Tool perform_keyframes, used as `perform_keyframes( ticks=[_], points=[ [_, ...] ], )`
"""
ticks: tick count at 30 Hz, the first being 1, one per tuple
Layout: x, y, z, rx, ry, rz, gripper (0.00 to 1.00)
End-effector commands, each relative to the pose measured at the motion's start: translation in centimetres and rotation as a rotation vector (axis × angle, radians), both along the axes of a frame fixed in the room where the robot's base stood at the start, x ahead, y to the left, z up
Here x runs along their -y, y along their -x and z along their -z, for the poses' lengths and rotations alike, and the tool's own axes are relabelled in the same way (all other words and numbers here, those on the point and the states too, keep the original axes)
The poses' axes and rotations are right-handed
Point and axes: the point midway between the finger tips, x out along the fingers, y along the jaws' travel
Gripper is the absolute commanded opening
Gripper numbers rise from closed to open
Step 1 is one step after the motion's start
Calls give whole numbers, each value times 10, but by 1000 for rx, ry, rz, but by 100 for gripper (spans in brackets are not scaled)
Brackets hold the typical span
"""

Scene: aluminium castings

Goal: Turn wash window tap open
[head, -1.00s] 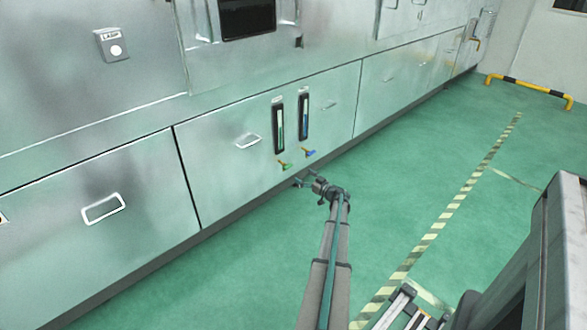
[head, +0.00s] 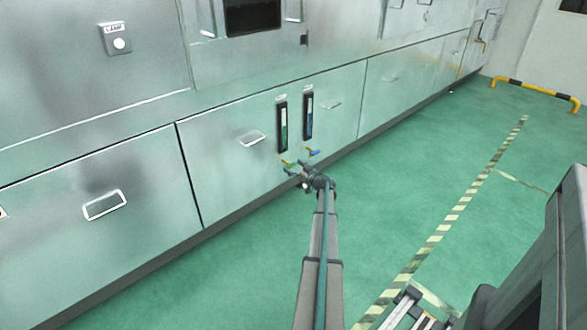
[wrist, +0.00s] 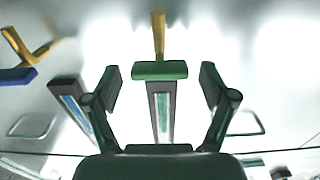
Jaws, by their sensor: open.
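Two small taps stick out of the lower metal panel, each under a gauge. The green-handled tap (head: 286,162) is partly hidden by my gripper in the head view. In the wrist view its green handle (wrist: 159,71) lies crosswise on a yellow stem, centred between my fingers. The blue-handled tap (head: 314,153) is just to the right in the head view; in the wrist view it is at the upper left (wrist: 20,75). My gripper (head: 296,171) is open and empty, its fingers apart on either side of the green handle. I cannot tell whether they touch it. No label identifies the wash window tap.
The green-lit gauge (head: 283,127) and blue-lit gauge (head: 308,117) sit above the taps. A panel handle (head: 252,138) is to the left. The green floor (head: 400,190) beside the cabinet is clear. A yellow-black barrier (head: 535,90) stands at the far right.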

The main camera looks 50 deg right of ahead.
Motion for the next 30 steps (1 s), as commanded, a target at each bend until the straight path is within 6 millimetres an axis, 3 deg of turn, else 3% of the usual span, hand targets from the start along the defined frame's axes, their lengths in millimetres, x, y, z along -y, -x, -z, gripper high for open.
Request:
perform_keyframes(
  ticks=[4,15,30],
  points=[
    [0,0,0,0,0,0,82],
    [0,0,0,0,0,0,23],
    [-1,0,-1,-22,132,-2,23]
  ],
)
